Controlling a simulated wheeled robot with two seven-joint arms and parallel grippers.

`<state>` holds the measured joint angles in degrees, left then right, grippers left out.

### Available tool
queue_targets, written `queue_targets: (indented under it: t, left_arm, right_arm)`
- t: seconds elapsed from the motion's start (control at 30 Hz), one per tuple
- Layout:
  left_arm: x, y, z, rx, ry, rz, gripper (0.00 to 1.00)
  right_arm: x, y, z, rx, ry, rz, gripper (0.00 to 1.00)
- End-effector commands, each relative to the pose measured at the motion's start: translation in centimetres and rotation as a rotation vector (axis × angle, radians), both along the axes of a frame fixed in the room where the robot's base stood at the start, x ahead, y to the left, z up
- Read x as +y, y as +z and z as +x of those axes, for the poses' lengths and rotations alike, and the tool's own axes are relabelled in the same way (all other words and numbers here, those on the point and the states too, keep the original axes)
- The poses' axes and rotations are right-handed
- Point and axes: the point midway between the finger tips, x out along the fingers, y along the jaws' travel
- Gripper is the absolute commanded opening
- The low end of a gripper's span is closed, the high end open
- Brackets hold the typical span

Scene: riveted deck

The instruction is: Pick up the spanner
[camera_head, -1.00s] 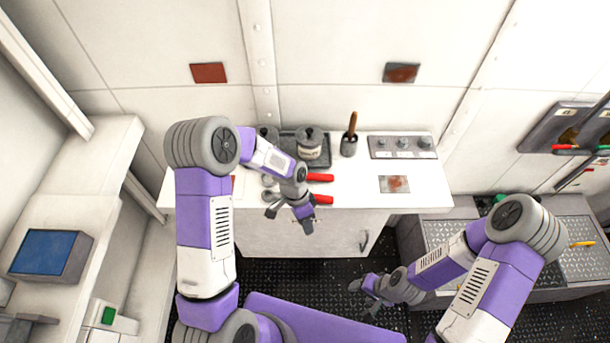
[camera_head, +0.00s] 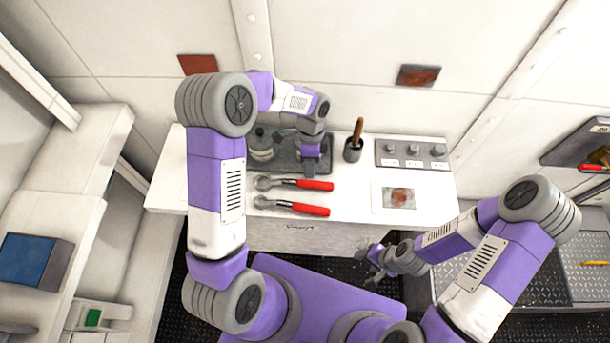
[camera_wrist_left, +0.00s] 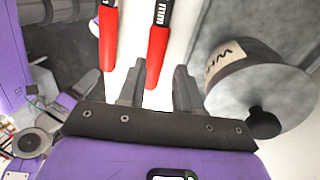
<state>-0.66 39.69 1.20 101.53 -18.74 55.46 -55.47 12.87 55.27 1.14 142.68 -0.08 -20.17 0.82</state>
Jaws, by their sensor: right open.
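Two spanners with grey heads and red handles lie side by side on the white counter: the far spanner (camera_head: 316,185) and the near spanner (camera_head: 309,209). My left gripper (camera_head: 311,170) is above the back of the counter, just behind the far spanner's handle. In the left wrist view my left gripper (camera_wrist_left: 158,85) is open. One red handle end (camera_wrist_left: 157,60) shows between its fingers, touching neither; the other red handle (camera_wrist_left: 107,38) lies left of them. My right gripper (camera_head: 370,265) is open and empty, low in front of the counter.
A dark tray (camera_head: 322,160) holds a lidded pot (camera_head: 262,147), which shows close beside the left fingers in the wrist view (camera_wrist_left: 255,90).

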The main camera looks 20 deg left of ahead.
Motion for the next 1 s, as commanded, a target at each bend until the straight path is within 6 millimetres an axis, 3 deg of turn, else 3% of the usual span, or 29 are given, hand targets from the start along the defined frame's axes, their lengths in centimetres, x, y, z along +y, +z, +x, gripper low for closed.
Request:
queue_targets:
  t: [0.4,0.67,0.7,0.9,1.0]
  left_arm:
    - [-0.4,-5.4,-1.4,0.002,0.0,0.0,0.34]
    - [-0.5,-5.7,-1.5,0.0,0.0,0.0,0.34]
    - [-0.5,-5.7,-1.5,0.0,0.0,0.0,0.33]
    - [-0.5,-5.7,-1.5,0.0,0.0,0.0,0.02]
    - [-0.5,-5.7,-1.5,0.0,0.0,-0.001,0.0]
  right_arm:
    - [0.0,0.2,0.0,0.0,0.0,0.0,0.57]
    - [0.0,0.2,0.0,0.0,0.0,0.0,0.57]
    - [0.0,0.2,0.0,0.0,0.0,0.0,0.57]
    - [0.0,0.2,0.0,0.0,0.0,0.0,0.57]
    - [0.0,0.2,0.0,0.0,0.0,0.0,0.57]
